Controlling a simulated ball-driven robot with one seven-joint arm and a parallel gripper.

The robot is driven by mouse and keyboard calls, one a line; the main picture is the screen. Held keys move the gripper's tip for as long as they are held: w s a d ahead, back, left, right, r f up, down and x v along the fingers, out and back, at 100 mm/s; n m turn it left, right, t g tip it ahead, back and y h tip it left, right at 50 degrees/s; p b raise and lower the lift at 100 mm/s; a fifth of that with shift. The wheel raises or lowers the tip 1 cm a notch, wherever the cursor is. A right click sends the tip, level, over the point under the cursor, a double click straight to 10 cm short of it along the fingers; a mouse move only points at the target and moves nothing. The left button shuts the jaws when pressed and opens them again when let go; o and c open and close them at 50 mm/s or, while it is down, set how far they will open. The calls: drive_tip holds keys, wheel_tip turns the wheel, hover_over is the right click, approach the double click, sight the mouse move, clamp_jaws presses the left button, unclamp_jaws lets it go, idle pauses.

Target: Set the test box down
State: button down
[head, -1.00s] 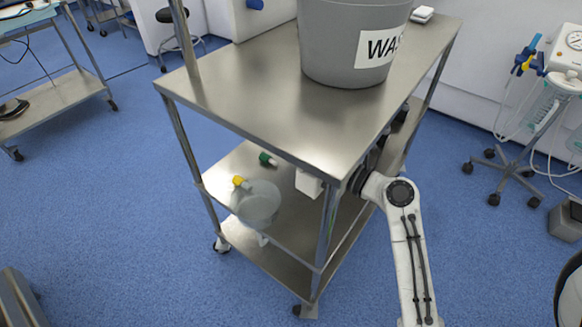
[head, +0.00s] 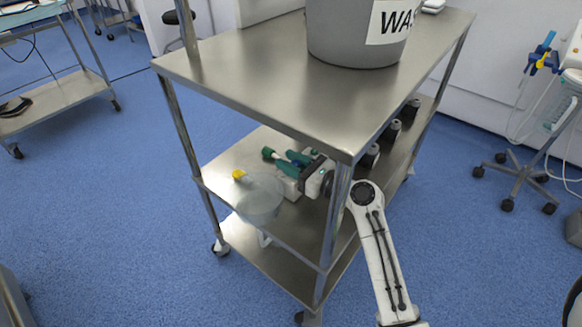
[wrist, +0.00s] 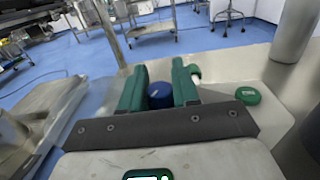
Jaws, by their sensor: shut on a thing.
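I cannot tell whether the box touches the shelf. In the wrist view my gripper (wrist: 160,88) shows its two green fingers with a dark blue round thing (wrist: 160,95) between them. Whether that belongs to the box is unclear. The cart's front post partly hides my wrist.
A translucent tub (head: 260,200) and a yellow cap (head: 239,175) are at the shelf's left. A green cap (wrist: 248,95) lies right of the fingers in the wrist view. A grey waste bin (head: 360,30) stands on the cart top (head: 250,80). Several dark knobs line the back.

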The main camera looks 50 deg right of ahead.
drive_tip(key=c, duration=0.8)
unclamp_jaws()
drive_tip(key=s+p, duration=0.1)
drive_tip(key=s, duration=0.3)
drive_tip(key=s+p, duration=0.1)
drive_tip(key=s, duration=0.7)
drive_tip(key=shift+d+p, duration=0.25)
drive_tip(key=shift+p, duration=0.15)
